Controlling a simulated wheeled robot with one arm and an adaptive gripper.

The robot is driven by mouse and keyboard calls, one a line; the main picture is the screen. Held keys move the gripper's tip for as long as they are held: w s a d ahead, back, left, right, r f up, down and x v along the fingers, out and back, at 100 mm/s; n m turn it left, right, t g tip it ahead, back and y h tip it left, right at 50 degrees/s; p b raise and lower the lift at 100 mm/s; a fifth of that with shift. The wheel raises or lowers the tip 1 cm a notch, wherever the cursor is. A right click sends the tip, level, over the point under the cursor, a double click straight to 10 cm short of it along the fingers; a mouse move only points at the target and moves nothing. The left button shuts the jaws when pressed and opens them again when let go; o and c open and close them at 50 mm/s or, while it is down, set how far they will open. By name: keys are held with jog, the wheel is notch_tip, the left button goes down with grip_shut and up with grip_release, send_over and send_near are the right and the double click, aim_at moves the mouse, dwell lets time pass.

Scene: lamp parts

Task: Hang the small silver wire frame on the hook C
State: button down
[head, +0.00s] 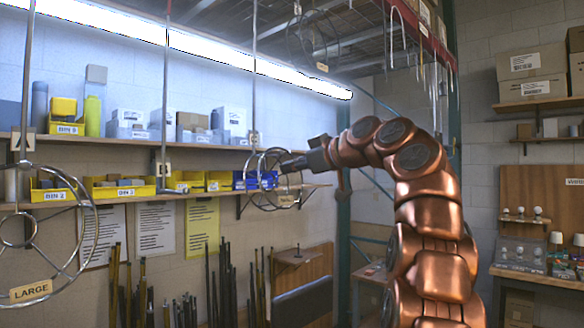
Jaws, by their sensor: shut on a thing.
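My gripper (289,164) is shut on a small silver wire frame (248,193), a round ring with inner hoops and a tan tag (287,199) that I cannot read. The frame is in the air in front of the shelf, right at the lower end of the rod of hook C (254,137). Its upper left rim overlaps that rod end in the picture; I cannot tell whether they touch. The fingertips are partly lost among the wires. Hook B (163,169) has a bare rod. A big wire frame (96,240) tagged LARGE is below hook A (22,142).
Another tagged wire ring (289,45) hangs high up behind. A shelf (130,198) with yellow bins and a blue bin (256,180) runs behind the hooks. A bright tube light (180,40) crosses above. Boxes (531,62) stand on shelves at right.

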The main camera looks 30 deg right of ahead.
jog(key=shift+w+f, duration=0.1)
jog(key=shift+f, duration=0.05)
jog(key=c, duration=1.2)
grip_release()
jog(key=shift+c, duration=0.2)
jog(key=shift+d, duration=0.1)
jog(key=v, duration=1.2)
